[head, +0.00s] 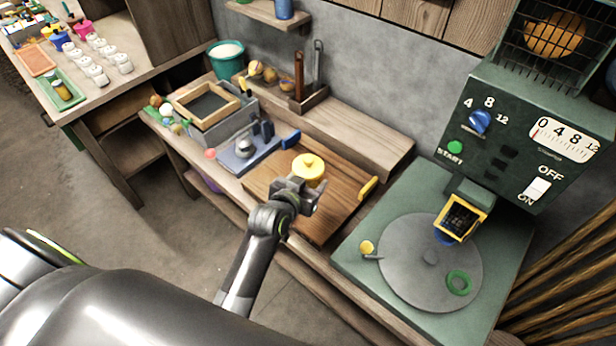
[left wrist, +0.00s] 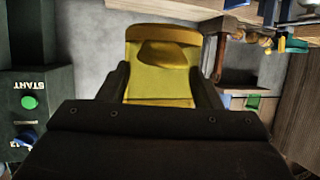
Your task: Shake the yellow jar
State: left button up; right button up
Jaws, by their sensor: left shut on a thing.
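The yellow jar (head: 309,166) has a round lid with a small knob, seen on top in the head view. My left gripper (head: 302,193) is shut on it, over the wooden board (head: 334,195) on the bench. In the left wrist view the yellow jar (left wrist: 160,82) fills the space between the two dark fingers of my left gripper (left wrist: 160,92), which hide its sides. Whether the jar touches the board or hangs above it is hard to tell. My right gripper is not in view.
A green machine with a grey turntable (head: 415,275) and a blue dial (head: 480,121) stands at the right. A grey-blue tray (head: 240,160) and a framed box (head: 205,104) lie left of the board. A rack with upright tools (head: 306,99) stands behind.

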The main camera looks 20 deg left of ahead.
aim_at(306, 165)
pick_arm(q)
jog(key=shift+r, duration=0.2)
notch_tip(306, 165, up, 7)
jog(key=p, duration=0.7)
jog(key=shift+r, duration=0.15)
jog(key=shift+f, duration=0.2)
notch_tip(306, 165, down, 7)
jog(key=b, duration=0.5)
jog(key=shift+f, duration=0.1)
